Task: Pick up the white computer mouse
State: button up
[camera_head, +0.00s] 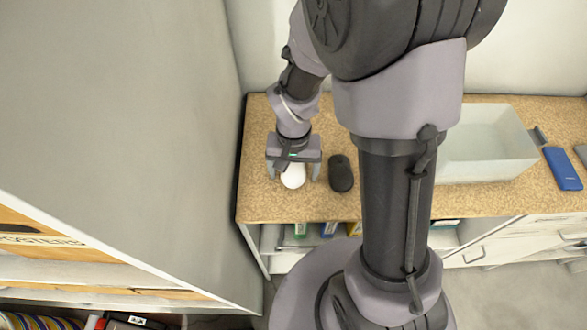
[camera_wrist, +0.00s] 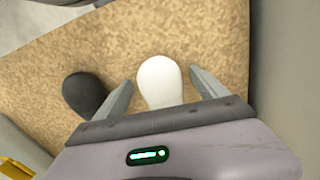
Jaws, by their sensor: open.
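The white computer mouse (camera_head: 293,178) lies on the speckled tan countertop (camera_head: 265,205), near its left end. It also shows in the wrist view (camera_wrist: 160,80), between the two fingers. My gripper (camera_head: 294,172) is open and reaches down over the mouse. In the wrist view, my gripper's fingers (camera_wrist: 160,92) stand on either side of the mouse, with a gap on the right and a smaller gap on the left. The near end of the mouse is hidden behind the gripper body.
A black mouse (camera_head: 341,174) lies close to the right of the gripper; it also shows in the wrist view (camera_wrist: 84,94). A pale open bin (camera_head: 487,165) and a blue object (camera_head: 562,168) stand further right. A tall grey panel (camera_head: 150,130) borders the counter's left side.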

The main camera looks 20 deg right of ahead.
jog(key=shift+r, duration=0.1)
jog(key=c, duration=1.5)
